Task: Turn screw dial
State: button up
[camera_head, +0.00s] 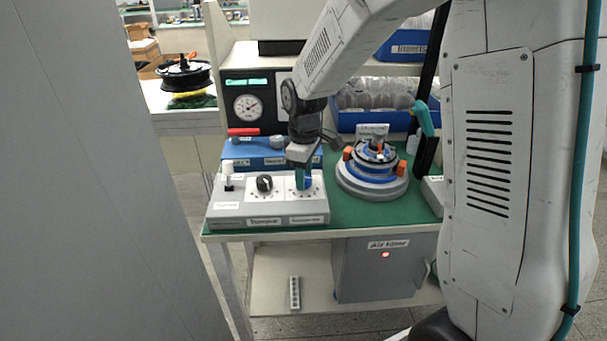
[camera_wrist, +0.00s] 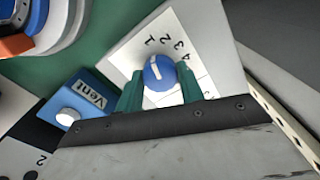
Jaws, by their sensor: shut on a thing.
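The blue screw dial (camera_wrist: 160,73) sits on a white plate (camera_wrist: 140,48) marked 1, 2, 3 and 4. Its white pointer line points toward the 1. My gripper (camera_wrist: 159,88) has its two green fingers on either side of the dial and is shut on it. In the head view my gripper (camera_head: 303,180) reaches down onto the right dial of the grey control box (camera_head: 230,210). The dial there is mostly hidden by the fingers.
A black dial (camera_head: 264,183) and a white switch (camera_head: 228,172) stand left on the same box. A blue box (camera_head: 262,152) with a red handle is behind it. The round motor fixture (camera_head: 372,190) stands close on the right. Green mat (camera_head: 345,215) shows between them.

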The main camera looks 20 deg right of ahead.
jog(key=m, duration=1.1)
jog(key=shift+m, duration=0.3)
dwell(0.5)
jog(key=o, duration=1)
jog(key=shift+r, duration=3.9)
